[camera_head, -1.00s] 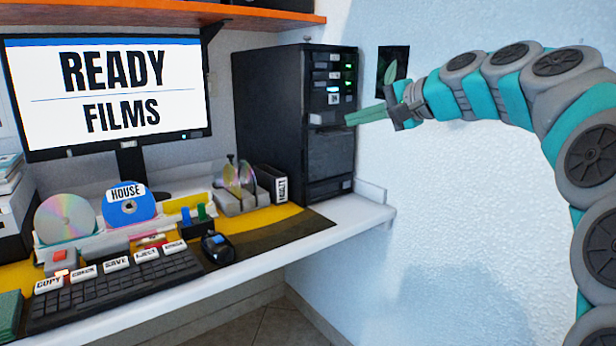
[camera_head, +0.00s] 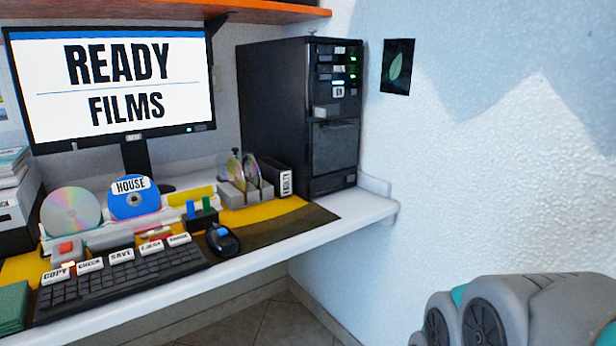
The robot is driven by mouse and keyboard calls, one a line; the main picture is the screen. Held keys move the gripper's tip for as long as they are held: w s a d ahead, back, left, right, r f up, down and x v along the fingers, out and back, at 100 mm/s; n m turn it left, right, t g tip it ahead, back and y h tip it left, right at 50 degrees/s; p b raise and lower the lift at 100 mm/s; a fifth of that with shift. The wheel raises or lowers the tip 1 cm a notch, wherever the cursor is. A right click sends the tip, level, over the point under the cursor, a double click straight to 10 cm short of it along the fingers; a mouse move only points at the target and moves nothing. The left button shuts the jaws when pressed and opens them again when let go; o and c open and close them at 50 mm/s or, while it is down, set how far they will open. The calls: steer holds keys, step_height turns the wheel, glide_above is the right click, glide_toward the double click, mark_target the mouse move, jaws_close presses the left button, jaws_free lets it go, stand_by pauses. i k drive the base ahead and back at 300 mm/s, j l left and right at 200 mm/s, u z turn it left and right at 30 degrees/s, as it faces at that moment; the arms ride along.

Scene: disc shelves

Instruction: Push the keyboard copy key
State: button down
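The black keyboard (camera_head: 120,286) lies on the desk at the lower left, angled up to the right. Large white labelled keys stand along its back edge. The copy key (camera_head: 56,273) is the leftmost of them, followed by the check key (camera_head: 90,265), the save key (camera_head: 121,256), the eject key (camera_head: 151,247) and one more at the right end. My gripper is out of the frame. Only a grey and teal part of my arm shows at the lower right, well away from the keyboard.
A monitor (camera_head: 110,84) reads "READY FILMS". A black disc tower (camera_head: 300,120) stands at the desk's right end. Discs, including a blue one labelled HOUSE (camera_head: 135,203), stand behind the keyboard. A mouse (camera_head: 223,241) lies to its right. The space before the right wall is open.

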mark_target(53, 277)
steer(key=u, duration=1.45)
